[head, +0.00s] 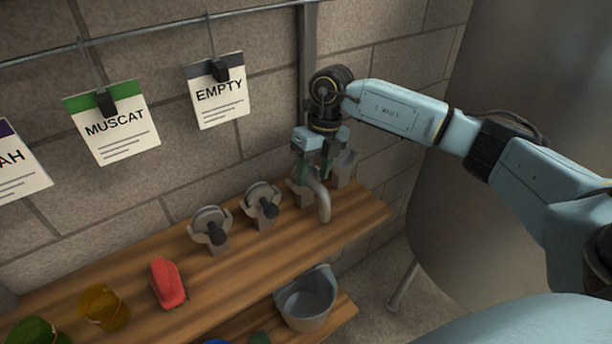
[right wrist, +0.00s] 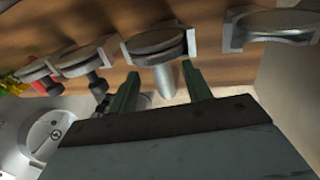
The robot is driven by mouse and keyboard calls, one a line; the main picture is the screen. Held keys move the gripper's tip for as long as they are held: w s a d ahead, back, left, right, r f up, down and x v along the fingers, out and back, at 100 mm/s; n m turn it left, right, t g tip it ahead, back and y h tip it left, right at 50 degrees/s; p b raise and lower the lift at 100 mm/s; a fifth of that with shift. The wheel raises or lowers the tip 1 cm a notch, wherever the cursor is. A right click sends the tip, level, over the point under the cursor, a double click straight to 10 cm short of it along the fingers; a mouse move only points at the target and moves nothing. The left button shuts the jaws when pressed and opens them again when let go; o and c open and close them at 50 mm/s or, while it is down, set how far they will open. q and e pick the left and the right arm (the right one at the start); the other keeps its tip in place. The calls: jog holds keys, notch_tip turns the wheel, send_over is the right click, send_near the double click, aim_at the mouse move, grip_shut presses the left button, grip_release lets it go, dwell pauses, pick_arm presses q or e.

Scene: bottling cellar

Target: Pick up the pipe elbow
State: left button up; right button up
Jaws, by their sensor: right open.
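The pipe elbow (head: 323,203) is a grey curved pipe standing in a holder at the right end of the wooden shelf. In the right wrist view the elbow (right wrist: 164,78) shows as a round flange in a pale holder with its pipe extending toward the gripper. My right gripper (head: 314,172) is open, pointing down over the elbow. In the right wrist view its green fingers (right wrist: 161,78) lie one on each side of the pipe, with gaps visible; contact does not show. Part of the elbow is hidden behind the fingers in the head view. My left gripper is not in view.
Two grey valve-like parts (head: 210,229) (head: 262,204) stand in holders to the left. Another holder (head: 344,166) is close on the right. A red object (head: 168,284) and yellow cup (head: 104,307) sit farther left. A metal bucket (head: 306,300) is below; the wall is behind.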

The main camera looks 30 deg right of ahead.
aim_at(313, 178)
jog(key=f, duration=0.3)
jog(key=shift+a+f, duration=0.25)
grip_shut()
